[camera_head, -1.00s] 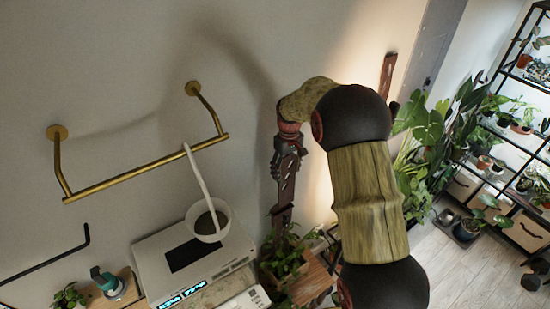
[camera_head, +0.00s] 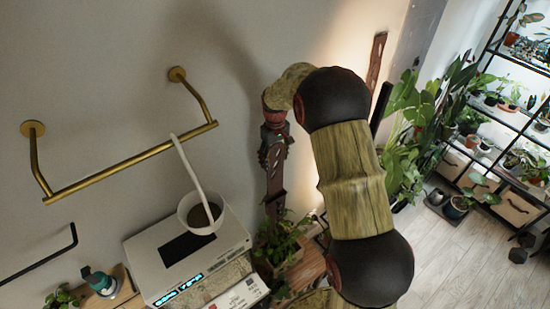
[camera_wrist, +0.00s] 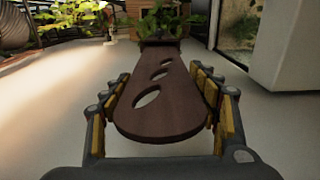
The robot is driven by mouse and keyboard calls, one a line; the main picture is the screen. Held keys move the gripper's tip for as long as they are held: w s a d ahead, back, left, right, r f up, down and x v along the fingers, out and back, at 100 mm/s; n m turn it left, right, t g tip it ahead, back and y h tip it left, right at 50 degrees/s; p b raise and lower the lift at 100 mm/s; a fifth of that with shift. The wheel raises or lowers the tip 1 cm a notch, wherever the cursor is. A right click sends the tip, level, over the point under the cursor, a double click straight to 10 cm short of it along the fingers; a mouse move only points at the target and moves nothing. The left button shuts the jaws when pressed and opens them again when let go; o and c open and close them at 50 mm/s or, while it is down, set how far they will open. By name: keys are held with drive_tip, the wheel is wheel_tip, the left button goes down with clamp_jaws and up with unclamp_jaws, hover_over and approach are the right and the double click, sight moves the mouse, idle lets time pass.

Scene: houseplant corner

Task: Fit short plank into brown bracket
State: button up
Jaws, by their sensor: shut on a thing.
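My gripper (camera_head: 275,148) points down near the wall in the head view and is shut on a dark brown plank (camera_head: 276,182). The plank hangs below the fingers, its lower end just above a leafy plant. In the wrist view the plank (camera_wrist: 160,92) lies lengthwise between the two fingers (camera_wrist: 165,125), with a rounded near end and several oval holes. A darker crosspiece (camera_wrist: 160,42) shows at its far end; I cannot tell whether it belongs to the plank. I cannot identify the brown bracket with certainty.
A white device (camera_head: 180,255) with a lit display bears a white pot (camera_head: 200,213) left of the plank. A brass rail (camera_head: 130,162) juts from the wall. A plant (camera_head: 280,242) sits below the plank.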

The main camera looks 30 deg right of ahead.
drive_tip(key=shift+f+b, duration=2.65)
drive_tip(key=shift+f, duration=2.6)
drive_tip(key=shift+c, duration=0.2)
drive_tip(key=o, duration=1.7)
wheel_tip(320, 180, up, 12)
drive_tip(key=shift+f, duration=0.1)
